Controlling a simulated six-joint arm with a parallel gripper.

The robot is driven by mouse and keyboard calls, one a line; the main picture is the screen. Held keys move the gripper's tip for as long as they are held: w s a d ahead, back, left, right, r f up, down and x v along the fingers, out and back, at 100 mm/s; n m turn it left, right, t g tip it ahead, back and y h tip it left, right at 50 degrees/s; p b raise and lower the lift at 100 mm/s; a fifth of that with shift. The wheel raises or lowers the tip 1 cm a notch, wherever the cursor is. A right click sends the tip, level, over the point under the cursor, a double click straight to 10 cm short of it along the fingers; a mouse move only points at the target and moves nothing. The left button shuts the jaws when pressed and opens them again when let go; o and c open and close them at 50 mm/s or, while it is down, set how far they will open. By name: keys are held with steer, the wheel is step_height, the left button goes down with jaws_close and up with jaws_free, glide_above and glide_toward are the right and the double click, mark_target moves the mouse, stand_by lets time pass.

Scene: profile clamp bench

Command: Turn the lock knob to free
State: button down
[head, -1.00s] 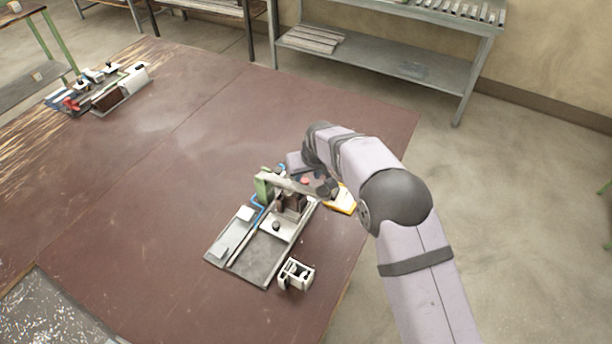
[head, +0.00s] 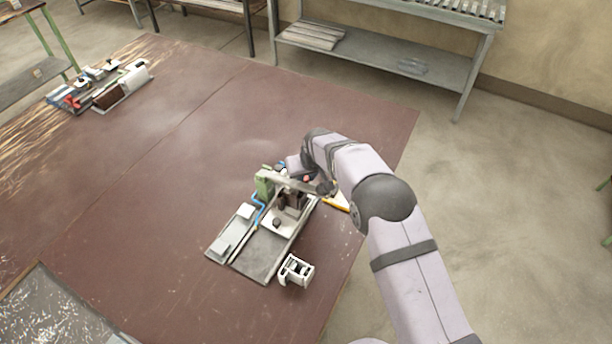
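The profile clamp fixture (head: 262,255) lies on the brown bench top, with a flat grey bed, a green block (head: 264,185) and a blue hose or cable. A small dark knob (head: 277,222) stands on its pale plate; I cannot tell whether it is the lock knob. A small red part (head: 307,179) shows at the far end, beside my wrist. My gripper (head: 298,176) is low over the far end of the fixture. Its fingers are small and mixed up with the dark parts there, so their opening and any contact are unclear.
A white bracket-like part (head: 296,271) stands at the fixture's near right. A yellow-edged item (head: 337,201) is partly hidden behind my arm. Another fixture (head: 100,88) sits at the far left. The bench (head: 170,200) between them is clear; its right edge is close to the fixture.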

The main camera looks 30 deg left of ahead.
steer(key=shift+f+n+b, duration=0.1)
steer(key=shift+n+b, duration=0.2)
steer(key=shift+b, duration=0.15)
steer(key=n+b, duration=0.2)
steer(key=b, duration=0.1)
steer(key=shift+w+d+f+g+y, duration=0.15)
steer(key=shift+f+g+y, duration=0.05)
steer(key=shift+g+y, duration=0.2)
steer(key=shift+w+n+g+b, duration=0.1)
steer(key=shift+n+g+b, duration=0.2)
steer(key=shift+n+b, duration=0.8)
steer(key=shift+r+n+g+b, duration=0.1)
steer(key=shift+n+g+b, duration=0.3)
steer(key=shift+n+b, duration=0.3)
steer(key=shift+w+r+n+g, duration=0.15)
steer(key=shift+n+g, duration=0.25)
steer(key=shift+n, duration=0.8)
steer(key=c, duration=1.6)
jaws_free()
